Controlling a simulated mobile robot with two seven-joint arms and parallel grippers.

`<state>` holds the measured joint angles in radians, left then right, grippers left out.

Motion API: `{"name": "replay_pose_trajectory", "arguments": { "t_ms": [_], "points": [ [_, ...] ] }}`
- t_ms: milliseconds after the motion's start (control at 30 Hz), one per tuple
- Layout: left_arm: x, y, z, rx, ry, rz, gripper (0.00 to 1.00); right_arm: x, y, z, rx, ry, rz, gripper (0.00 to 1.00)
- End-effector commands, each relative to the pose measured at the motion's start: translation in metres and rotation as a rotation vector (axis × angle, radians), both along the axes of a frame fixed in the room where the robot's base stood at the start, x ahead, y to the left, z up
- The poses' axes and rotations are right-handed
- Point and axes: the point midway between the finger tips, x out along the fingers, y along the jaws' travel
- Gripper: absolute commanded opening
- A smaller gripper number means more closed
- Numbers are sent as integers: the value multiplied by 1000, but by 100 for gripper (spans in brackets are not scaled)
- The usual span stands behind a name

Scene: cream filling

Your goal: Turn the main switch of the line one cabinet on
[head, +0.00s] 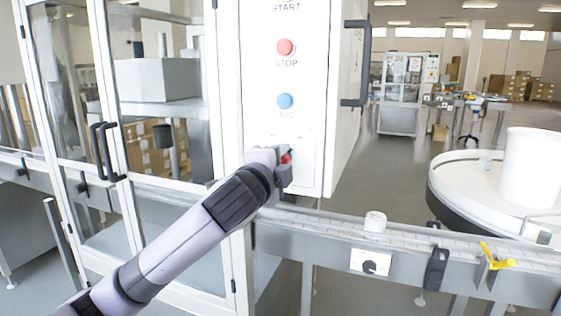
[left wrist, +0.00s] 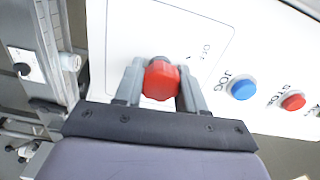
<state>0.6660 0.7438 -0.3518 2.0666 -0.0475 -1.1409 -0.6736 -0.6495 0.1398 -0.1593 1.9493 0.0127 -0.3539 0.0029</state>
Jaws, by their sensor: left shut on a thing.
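The white line cabinet (head: 262,75) stands upright in the middle of the head view, with its buttons in a column. The red main switch knob (head: 287,157) is low on its front, mostly hidden behind my gripper. In the left wrist view the red knob (left wrist: 161,82) sits on a white plate (left wrist: 115,40) with small dark lettering. My left gripper (head: 284,168) is at the knob, its two grey fingers shut on the knob's sides. The knob's exact turn position is hard to tell. My right gripper is in neither view.
Above the switch are a blue button (head: 285,101) and a red STOP button (head: 285,47). A black door handle (head: 357,62) sticks out at the cabinet's right. A conveyor (head: 330,227) with a white jar (head: 375,221) runs below; a round white table (head: 460,180) stands right.

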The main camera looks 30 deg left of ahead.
Motion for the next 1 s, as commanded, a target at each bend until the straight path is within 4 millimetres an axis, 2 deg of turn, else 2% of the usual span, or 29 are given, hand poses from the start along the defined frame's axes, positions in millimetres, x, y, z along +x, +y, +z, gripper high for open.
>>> {"name": "replay_pose_trajectory", "arguments": {
  "t_ms": [433,467,533,867,1000],
  "points": [
    [0,0,-1,14,5,0,9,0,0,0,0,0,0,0],
    [0,0,-1,14,5,0,43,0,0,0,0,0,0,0],
    [0,0,-1,13,5,0,65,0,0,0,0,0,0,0],
    [-1,0,0,12,3,0,65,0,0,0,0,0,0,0],
    [-11,-3,-1,12,3,0,65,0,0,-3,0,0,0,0]
  ]
}}
